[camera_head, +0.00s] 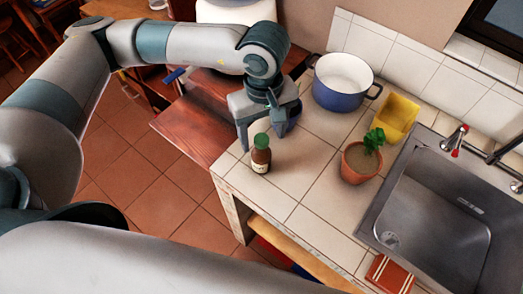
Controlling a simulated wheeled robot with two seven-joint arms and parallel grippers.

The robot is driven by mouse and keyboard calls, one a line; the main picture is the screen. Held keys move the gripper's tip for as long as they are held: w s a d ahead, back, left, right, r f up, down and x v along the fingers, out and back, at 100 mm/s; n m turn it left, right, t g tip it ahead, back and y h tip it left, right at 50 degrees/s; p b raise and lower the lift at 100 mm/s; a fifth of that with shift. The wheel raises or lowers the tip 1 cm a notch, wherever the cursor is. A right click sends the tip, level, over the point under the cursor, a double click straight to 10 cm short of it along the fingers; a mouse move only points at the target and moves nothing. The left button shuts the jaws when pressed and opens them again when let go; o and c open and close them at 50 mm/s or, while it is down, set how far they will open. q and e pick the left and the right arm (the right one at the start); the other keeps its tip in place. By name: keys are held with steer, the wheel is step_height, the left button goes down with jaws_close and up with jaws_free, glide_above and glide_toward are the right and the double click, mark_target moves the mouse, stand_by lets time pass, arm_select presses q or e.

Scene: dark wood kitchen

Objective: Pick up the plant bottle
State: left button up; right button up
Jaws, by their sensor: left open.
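The bottle (261,158) is small and brown with a green cap and a pale label. It stands upright on the tiled counter (303,205) near its left front edge. My left gripper (262,138) is open, with its fingers pointing down. In the picture its fingers are just behind and above the bottle's cap, one to each side. I cannot tell whether a finger touches the bottle. My right gripper is not in view.
A dark blue item (294,112) is partly hidden behind my left gripper. A blue pot (340,98), a yellow container (398,118) and a potted plant (361,166) stand to the right. A metal sink (430,215) is at the far right. Counter tiles before the bottle are clear.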

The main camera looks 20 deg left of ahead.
mark_target(261, 153)
arm_select(q)
steer(key=shift+f+p, duration=0.3)
steer(key=shift+f, duration=0.9)
steer(key=shift+s+a+f+p, duration=0.15)
steer(key=shift+s+f+p, duration=0.1)
steer(key=shift+f+p, duration=0.7)
step_height(261, 153, down, 2)
steer(key=shift+s+f+p, duration=0.1)
steer(key=shift+f+p, duration=0.15)
steer(key=shift+p, duration=0.65)
steer(key=shift+f, duration=0.4)
steer(key=shift+c, duration=0.6)
